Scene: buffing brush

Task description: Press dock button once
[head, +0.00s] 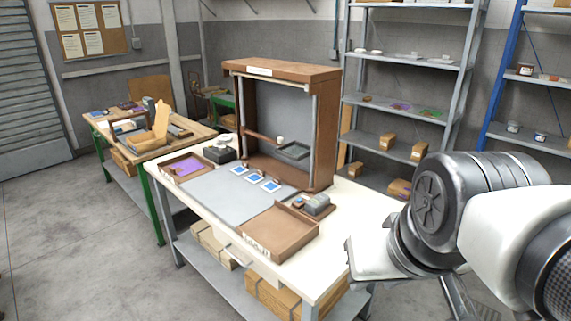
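No clearly marked dock button can be made out at this size. A small grey device (316,203) sits on a brown base at the right side of the white workbench (335,240). A dark box-like device (219,153) stands at the bench's back left. Either could carry a button, but I cannot tell. A brown wooden frame cabinet (325,130) stands at the back of the bench, with a dark tray (293,151) held inside it. My arm fills the right side of the head view, right of the bench.
An empty brown tray (277,232) lies at the bench front, and a tray with a purple pad (185,168) at the left. Three blue-and-white cards (254,178) lie on a grey mat (215,195). Metal shelves (400,60) stand behind. Floor at left is clear.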

